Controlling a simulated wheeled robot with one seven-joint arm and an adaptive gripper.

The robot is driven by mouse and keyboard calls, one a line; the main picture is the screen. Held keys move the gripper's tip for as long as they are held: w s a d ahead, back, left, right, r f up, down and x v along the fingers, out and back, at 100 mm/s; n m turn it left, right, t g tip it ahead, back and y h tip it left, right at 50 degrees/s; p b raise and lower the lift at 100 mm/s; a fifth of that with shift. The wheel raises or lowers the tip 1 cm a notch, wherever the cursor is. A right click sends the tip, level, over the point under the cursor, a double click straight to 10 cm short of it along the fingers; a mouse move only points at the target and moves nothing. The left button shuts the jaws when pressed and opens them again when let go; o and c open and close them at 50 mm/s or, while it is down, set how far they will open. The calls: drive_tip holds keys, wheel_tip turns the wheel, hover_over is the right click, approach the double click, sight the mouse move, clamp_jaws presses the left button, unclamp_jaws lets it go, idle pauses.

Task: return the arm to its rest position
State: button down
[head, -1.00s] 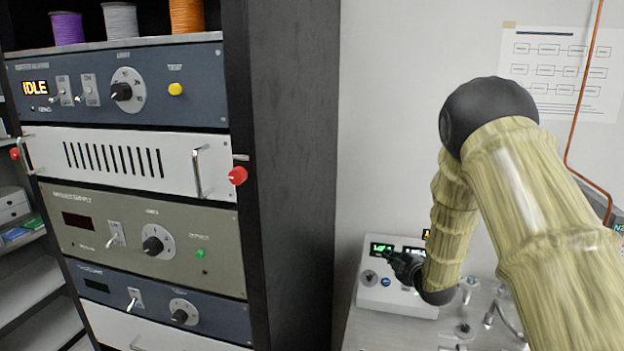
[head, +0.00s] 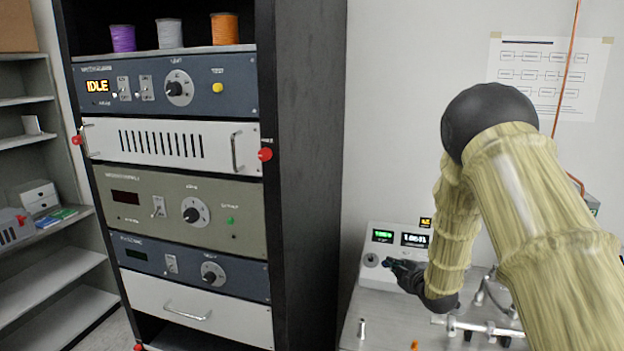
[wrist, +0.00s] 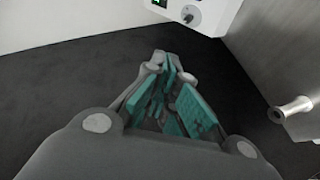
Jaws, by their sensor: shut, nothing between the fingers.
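My gripper (head: 392,264) is dark and small in the head view, in front of the white control box (head: 375,240) on the bench. I cannot tell from the head view whether it touches the box. In the wrist view my gripper (wrist: 172,62) has its teal-padded fingers drawn together at the tips, with nothing held between them. Beyond the fingertips is dark floor. The control box (wrist: 212,10) shows at the top of the wrist view, with a knob and a lit green display, apart from the fingers. My arm covers the right part of the bench in the head view.
A tall rack (head: 310,180) of instrument panels stands left of the bench (head: 375,330). Metal fittings (head: 475,328) lie on the bench, and a metal post (wrist: 290,110) shows at right in the wrist view. Shelves (head: 60,280) stand at far left.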

drive_tip(key=s+f+m+g+h, duration=0.3)
drive_tip(key=s+f+m+g, duration=0.4)
drive_tip(key=s+f, duration=1.6)
drive_tip(key=s+a+f+m+g, duration=0.1)
drive_tip(key=s+f+m+g, duration=0.2)
drive_tip(key=s, duration=0.9)
drive_tip(key=s+a+f+m+g, duration=0.1)
drive_tip(key=s+f+m+g, duration=0.2)
drive_tip(key=s, duration=0.9)
drive_tip(key=s+a+f+m+g, duration=0.1)
drive_tip(key=s+f+m, duration=0.3)
drive_tip(key=s, duration=0.9)
wheel_tip(320, 180, down, 14)
drive_tip(key=b, duration=1.3)
drive_tip(key=shift+s+d+g, duration=0.15)
drive_tip(key=shift+d+g, duration=0.05)
drive_tip(key=shift+g, duration=0.1)
